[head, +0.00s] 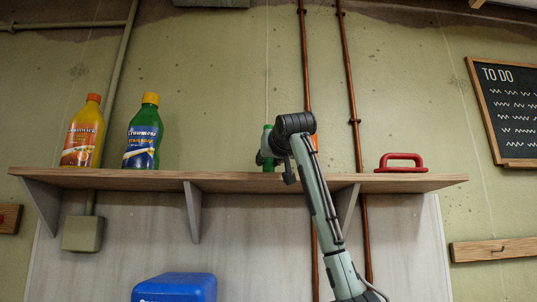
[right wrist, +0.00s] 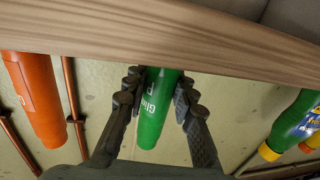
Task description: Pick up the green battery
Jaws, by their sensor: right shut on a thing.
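The green battery (head: 267,134) is a green cylinder standing at the shelf, partly hidden behind my right arm in the head view. In the right wrist view the green battery (right wrist: 154,115) appears upside down with white lettering, between the two dark fingers. My right gripper (right wrist: 160,82) is shut on it, one finger on each side. In the head view my right gripper (head: 267,157) is at the shelf's height, small and partly hidden by the wrist. My left gripper is not in view.
The wooden shelf (head: 235,183) holds a yellow-orange bottle (head: 83,137), a green bottle (head: 143,137) and a red-handled tool (head: 402,163). An orange cylinder (right wrist: 37,95) stands near the green battery. A blue container (head: 175,288) is below the shelf.

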